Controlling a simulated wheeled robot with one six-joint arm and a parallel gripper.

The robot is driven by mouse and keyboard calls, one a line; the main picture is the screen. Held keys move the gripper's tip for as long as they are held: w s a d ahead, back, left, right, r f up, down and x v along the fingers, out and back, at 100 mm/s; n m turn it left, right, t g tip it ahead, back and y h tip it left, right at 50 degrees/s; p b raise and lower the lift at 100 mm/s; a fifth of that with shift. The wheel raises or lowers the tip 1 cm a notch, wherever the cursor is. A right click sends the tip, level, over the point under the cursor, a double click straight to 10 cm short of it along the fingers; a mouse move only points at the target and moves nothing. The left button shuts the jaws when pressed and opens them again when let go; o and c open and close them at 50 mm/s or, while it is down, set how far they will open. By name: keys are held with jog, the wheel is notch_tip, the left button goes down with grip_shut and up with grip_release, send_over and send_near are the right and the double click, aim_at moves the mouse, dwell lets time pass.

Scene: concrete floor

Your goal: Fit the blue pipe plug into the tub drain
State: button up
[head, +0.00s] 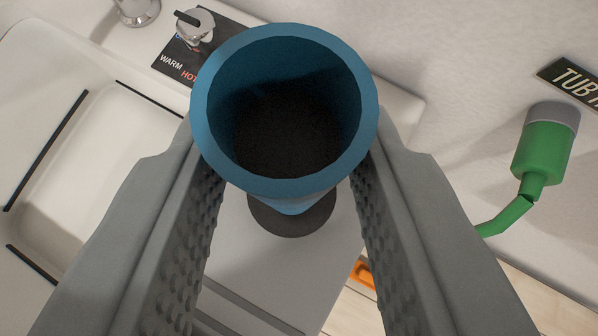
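The blue pipe plug (285,185) is a hollow, open-topped cup, seen from above with a dark inside. My gripper (286,150) has one grey ridged finger on each side of it, apparently touching its walls, and holds it roughly upright. A dark round shape (290,222) shows just below the plug. I cannot tell if this is the drain opening or part of something else, nor whether the plug touches it. The plug and fingers hide much of what lies beneath.
A white basin (105,165) with black strips is at left. A tap knob (195,25) stands on a WARM/HOT label (185,62). A green pipe (542,150) with a grey collar is at right, below a partly cut-off TUB sign (575,80). An orange piece (364,274) shows low.

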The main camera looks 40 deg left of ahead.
jog(key=shift+f, duration=0.65)
jog(key=o, duration=1.3)
jog(key=shift+c, duration=0.2)
jog(key=shift+r, duration=0.1)
notch_tip(320, 180, up, 8)
jog(key=s+d, duration=0.1)
jog(key=shift+s+d+f, duration=0.2)
jog(key=shift+s+d, duration=0.1)
jog(key=shift+d, duration=0.05)
jog(key=s+a+m+t+h, duration=0.1)
jog(key=s+m+t+h, duration=0.3)
jog(key=s, duration=1.3)
jog(key=s+a+f+m+t+h, duration=0.1)
jog(key=s+m+t, duration=0.4)
jog(key=s, duration=1.3)
jog(key=a+t+h, duration=0.1)
jog(key=h, duration=0.1)
jog(key=shift+f+m+h, duration=0.2)
jog(key=shift+m+h, duration=0.1)
jog(key=shift+h, duration=0.1)
